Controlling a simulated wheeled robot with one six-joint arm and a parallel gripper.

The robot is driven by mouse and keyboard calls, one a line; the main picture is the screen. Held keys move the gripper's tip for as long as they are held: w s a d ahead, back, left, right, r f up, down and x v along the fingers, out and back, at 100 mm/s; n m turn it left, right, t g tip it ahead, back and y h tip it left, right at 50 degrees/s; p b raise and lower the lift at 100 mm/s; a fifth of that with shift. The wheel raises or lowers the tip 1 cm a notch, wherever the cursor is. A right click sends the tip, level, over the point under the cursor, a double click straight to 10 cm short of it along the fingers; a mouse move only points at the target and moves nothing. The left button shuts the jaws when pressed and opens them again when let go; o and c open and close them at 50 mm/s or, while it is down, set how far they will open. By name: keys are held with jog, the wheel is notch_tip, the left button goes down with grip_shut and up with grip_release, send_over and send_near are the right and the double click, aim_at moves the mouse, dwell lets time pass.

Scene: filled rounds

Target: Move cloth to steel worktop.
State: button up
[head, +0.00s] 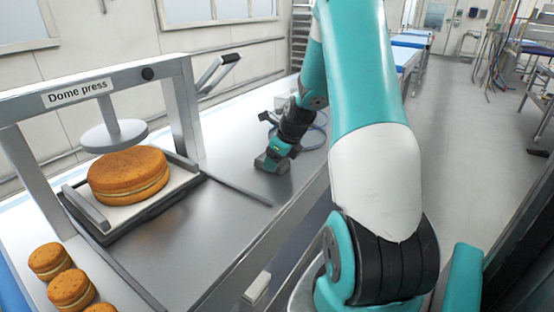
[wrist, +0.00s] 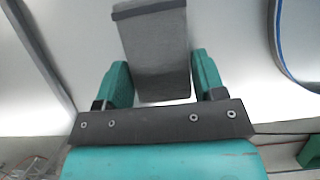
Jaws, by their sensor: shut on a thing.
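A grey, block-shaped folded cloth (wrist: 155,42) with a darker band at its far end sits between the two teal fingers of my gripper (wrist: 160,78) in the wrist view. The fingers are shut on its sides. In the head view my gripper (head: 273,162) is low over the steel worktop (head: 228,148), right of the dome press. I cannot make out the cloth clearly there, nor tell whether it touches the worktop. The pale worktop surface (wrist: 230,35) fills the background of the wrist view.
The dome press (head: 188,100) stands at left with a large round cake (head: 128,175) on its tray. Several small filled rounds (head: 70,287) lie in front. Bare worktop lies between press and gripper.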

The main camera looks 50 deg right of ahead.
jog(key=o, duration=0.9)
jog(key=v, duration=1.2)
jog(key=a+r+n+g+y, duration=0.1)
jog(key=a+r+n+y, duration=0.1)
jog(key=a+n, duration=1.05)
jog(key=a+r+n+g+y, duration=0.1)
jog(key=a+r+n, duration=0.1)
jog(key=a+n, duration=1.1)
jog(key=s+a+n+g, duration=0.1)
jog(key=s+a+n, duration=0.3)
jog(key=a+n, duration=0.1)
jog(key=s+a+n, duration=0.5)
jog(key=a+n, duration=0.1)
jog(key=s+a+n+g, duration=0.1)
jog(key=s+a+n, duration=0.4)
jog(key=n, duration=0.1)
jog(key=shift+a+r+g+y+b, duration=0.3)
jog(key=shift+a+r+y, duration=0.05)
jog(key=shift+a+y, duration=0.05)
